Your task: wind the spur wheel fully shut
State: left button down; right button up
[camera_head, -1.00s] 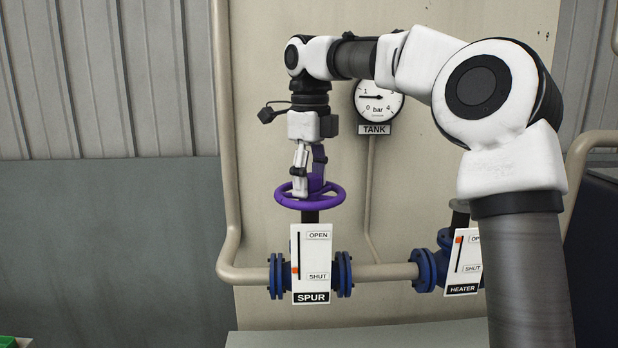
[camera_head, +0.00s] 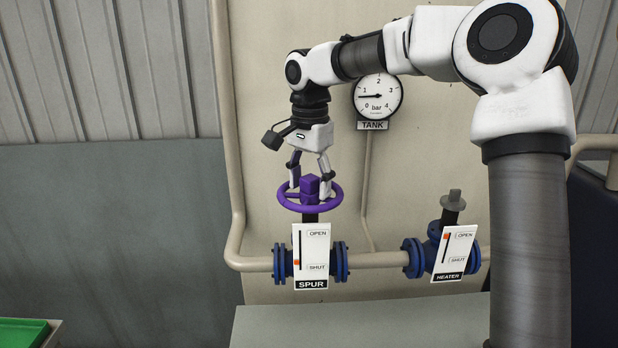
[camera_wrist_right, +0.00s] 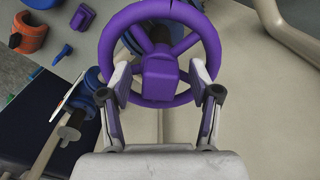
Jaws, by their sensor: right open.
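The purple spur wheel (camera_head: 310,203) sits on top of the left valve, with a raised square hub (camera_head: 311,187). The SPUR plate (camera_head: 311,255) has an orange-red marker low in its slot, close to the SHUT label. My right gripper (camera_head: 310,190) points down over the wheel, open, with one finger on each side of the hub. In the right wrist view the wheel (camera_wrist_right: 160,101) and hub (camera_wrist_right: 159,78) lie between the spread fingers (camera_wrist_right: 161,95). I cannot tell whether the fingertips touch the wheel. My left gripper is out of view.
To the right stands the heater valve (camera_head: 441,247), with a bare stem and no wheel, its marker near OPEN. The tank gauge (camera_head: 378,97) hangs behind my right arm, its needle just under 1. A beige pipe (camera_head: 376,261) joins the valves. A green tray (camera_head: 22,333) is at lower left.

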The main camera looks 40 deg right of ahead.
jog(key=n+p, duration=0.8)
jog(key=n, duration=0.1)
jog(key=r+n+p, duration=0.1)
jog(key=n+p, duration=0.3)
jog(key=n, duration=0.1)
jog(key=shift+f+n, duration=0.2)
jog(key=shift+n, duration=0.5)
jog(key=shift+f, duration=0.25)
jog(key=c, duration=1)
jog(key=shift+o, duration=0.2)
jog(key=m, duration=0.2)
jog(key=m+b, duration=0.1)
jog(key=m, duration=0.2)
jog(key=shift+f+m+b, duration=0.2)
jog(key=shift+m+b, duration=0.1)
jog(key=m+b, duration=0.2)
jog(key=m, duration=0.4)
jog(key=shift+m, duration=0.3)
jog(key=m+b, duration=0.1)
jog(key=m, duration=0.3)
jog(key=shift+m+b, duration=0.3)
jog(key=shift+b, duration=0.05)
jog(key=shift+m, duration=0.9)
jog(key=shift+r+m, duration=0.2)
jog(key=shift+m, duration=0.3)
